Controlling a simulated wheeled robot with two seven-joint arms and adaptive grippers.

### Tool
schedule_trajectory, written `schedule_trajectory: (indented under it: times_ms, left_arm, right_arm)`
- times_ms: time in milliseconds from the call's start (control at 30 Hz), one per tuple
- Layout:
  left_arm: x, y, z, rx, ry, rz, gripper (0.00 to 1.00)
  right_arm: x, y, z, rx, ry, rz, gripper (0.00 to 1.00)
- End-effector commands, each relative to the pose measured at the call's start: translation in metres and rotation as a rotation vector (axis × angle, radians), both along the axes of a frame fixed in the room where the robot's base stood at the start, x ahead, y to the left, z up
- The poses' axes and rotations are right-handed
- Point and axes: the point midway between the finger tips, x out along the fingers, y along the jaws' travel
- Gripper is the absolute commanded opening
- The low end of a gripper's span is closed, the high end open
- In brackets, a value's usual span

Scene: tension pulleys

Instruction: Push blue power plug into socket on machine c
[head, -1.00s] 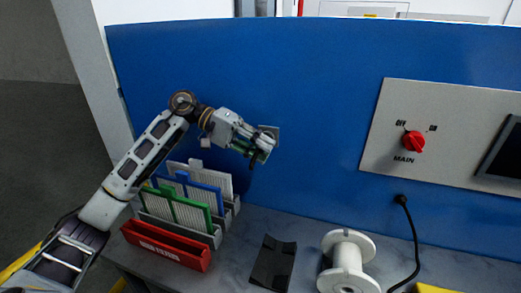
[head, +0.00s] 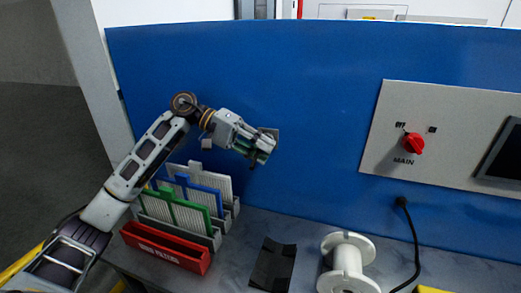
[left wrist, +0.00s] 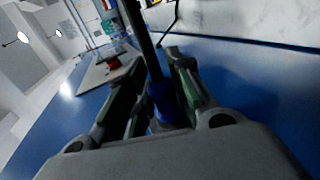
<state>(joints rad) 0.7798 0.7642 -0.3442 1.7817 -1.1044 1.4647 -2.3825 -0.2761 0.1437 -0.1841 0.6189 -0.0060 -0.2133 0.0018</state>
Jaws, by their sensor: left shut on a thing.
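My left gripper (head: 262,150) is against or very near the blue machine wall (head: 320,110), shut on the blue power plug. In the left wrist view the plug (left wrist: 165,102) is a blue body between the fingers, with a thick black cable running up from it. A small grey plate (head: 273,132), which looks like the socket, shows on the wall just behind the gripper. The gripper hides most of it, so I cannot tell how far the plug is in. My right gripper is not in view.
Below the gripper, a rack of white, blue and green panels stands behind a red bin (head: 165,248). A black cradle (head: 272,265) and a white spool (head: 346,262) are on the grey bench. A black cable (head: 414,235) hangs on the right, below the panel with a red knob (head: 413,143).

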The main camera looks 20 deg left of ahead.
Motion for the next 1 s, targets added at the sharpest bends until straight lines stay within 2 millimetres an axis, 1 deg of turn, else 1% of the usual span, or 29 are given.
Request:
schedule_trajectory:
  times_ms: [433, 467, 633, 1000]
  left_arm:
    - [0.0056, -0.0003, 0.0003, 0.000, -0.001, 0.000, 0.00]
    - [0.0054, -0.0003, 0.0002, 0.000, -0.001, 0.000, 0.26]
    - [0.0053, -0.0002, 0.0001, 0.000, 0.000, 0.000, 0.47]
    - [0.0054, 0.0007, 0.0003, 0.000, 0.000, 0.000, 0.47]
  right_arm:
    - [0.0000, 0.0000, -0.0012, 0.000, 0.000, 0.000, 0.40]
    - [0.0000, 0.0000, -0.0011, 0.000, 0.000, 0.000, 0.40]
    - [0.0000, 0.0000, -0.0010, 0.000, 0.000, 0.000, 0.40]
    - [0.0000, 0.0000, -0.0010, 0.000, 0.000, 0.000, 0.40]
